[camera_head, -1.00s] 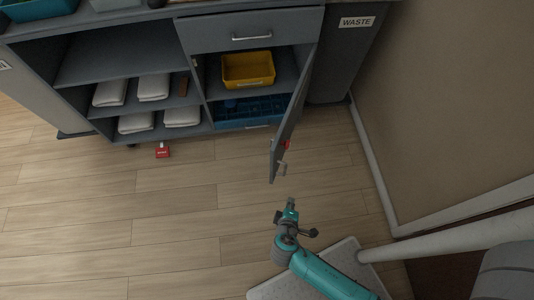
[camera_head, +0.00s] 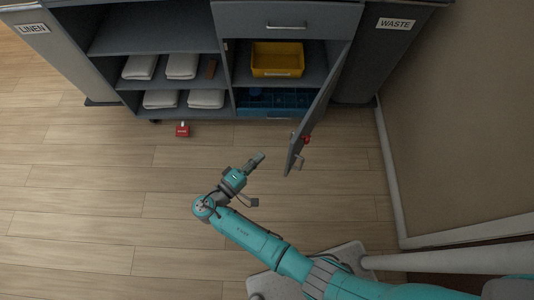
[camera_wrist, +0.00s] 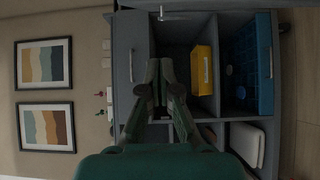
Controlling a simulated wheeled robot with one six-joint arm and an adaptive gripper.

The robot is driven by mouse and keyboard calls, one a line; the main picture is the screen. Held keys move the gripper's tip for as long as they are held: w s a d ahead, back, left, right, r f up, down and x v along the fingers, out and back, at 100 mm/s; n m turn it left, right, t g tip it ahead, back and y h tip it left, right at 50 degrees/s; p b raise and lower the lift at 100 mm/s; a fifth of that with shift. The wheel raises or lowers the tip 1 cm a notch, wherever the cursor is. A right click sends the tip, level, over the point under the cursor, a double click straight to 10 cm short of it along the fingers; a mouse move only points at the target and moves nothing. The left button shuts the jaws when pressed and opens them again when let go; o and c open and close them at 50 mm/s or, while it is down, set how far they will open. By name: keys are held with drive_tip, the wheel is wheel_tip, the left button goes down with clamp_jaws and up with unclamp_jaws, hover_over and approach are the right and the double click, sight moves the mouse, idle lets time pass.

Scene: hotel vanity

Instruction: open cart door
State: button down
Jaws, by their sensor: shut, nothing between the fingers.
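The grey cart door (camera_head: 318,110) stands well open in the head view, swung out from the right side of its compartment. Its handle (camera_head: 300,160) is on the outer face near the free edge, with a red piece beside it. My gripper (camera_head: 258,160) is shut and empty, left of the door's free edge, on its inner side, with a visible gap. In the wrist view, which is turned sideways, my gripper (camera_wrist: 160,65) points at the open compartment. The door (camera_wrist: 200,5) seems to show edge-on along the top there.
The compartment holds a yellow bin (camera_head: 277,60) and a blue crate (camera_head: 275,99). A closed drawer (camera_head: 287,15) is above. Folded towels (camera_head: 182,66) fill the left shelves. A red object (camera_head: 183,129) lies on the floor. A waste bin (camera_head: 382,60) and wall flank the right; floor at left is clear.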

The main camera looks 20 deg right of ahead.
drive_tip(key=w+d, duration=0.1)
drive_tip(key=d, duration=0.9)
drive_tip(key=shift+w+d, duration=0.15)
drive_tip(key=shift+w, duration=0.05)
